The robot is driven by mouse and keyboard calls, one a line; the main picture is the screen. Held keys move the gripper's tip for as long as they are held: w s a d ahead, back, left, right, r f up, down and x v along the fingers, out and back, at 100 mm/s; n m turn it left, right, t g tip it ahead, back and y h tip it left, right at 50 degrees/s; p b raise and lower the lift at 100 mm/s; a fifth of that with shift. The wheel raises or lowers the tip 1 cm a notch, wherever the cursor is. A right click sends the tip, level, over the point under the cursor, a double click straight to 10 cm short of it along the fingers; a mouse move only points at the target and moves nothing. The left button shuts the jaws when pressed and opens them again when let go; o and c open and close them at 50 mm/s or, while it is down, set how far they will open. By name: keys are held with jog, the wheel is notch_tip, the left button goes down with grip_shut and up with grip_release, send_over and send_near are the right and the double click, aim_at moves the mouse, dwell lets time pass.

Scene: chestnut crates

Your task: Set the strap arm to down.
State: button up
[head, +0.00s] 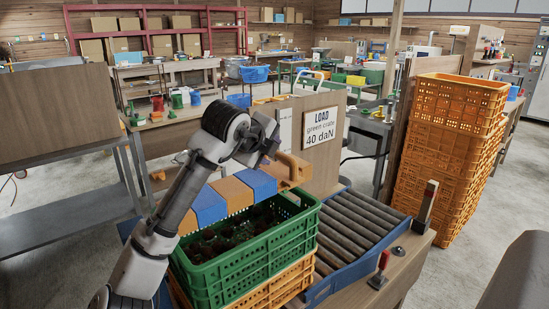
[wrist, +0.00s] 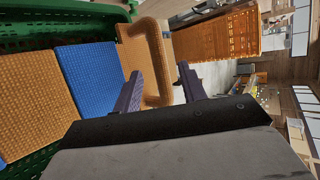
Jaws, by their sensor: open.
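The strap arm, a bar of orange and blue segments (head: 236,193), spans over the green crate (head: 245,268). Its far end has a tan loop handle (head: 293,166), near the load sign. I cannot tell whether the strap arm touches the crate or hangs above it. My gripper (head: 275,155) is at the handle end. In the wrist view the handle (wrist: 158,60) shows close up, and my open gripper (wrist: 160,70) has a finger on either side of its outer bar. The blue segment (wrist: 88,78) shows beside it. Contact between fingers and handle is not clear.
The green crate holds dark contents and sits on an orange crate (head: 290,285). To its right is a blue-framed roller conveyor (head: 355,230), with a red-handled lever (head: 380,268) beside it. A tall stack of orange crates (head: 450,150) stands at right.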

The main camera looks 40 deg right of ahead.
jog(key=b+v, duration=0.1)
jog(key=v, duration=0.7)
jog(key=shift+a+r+b, duration=0.15)
jog(key=shift+a+b, duration=0.15)
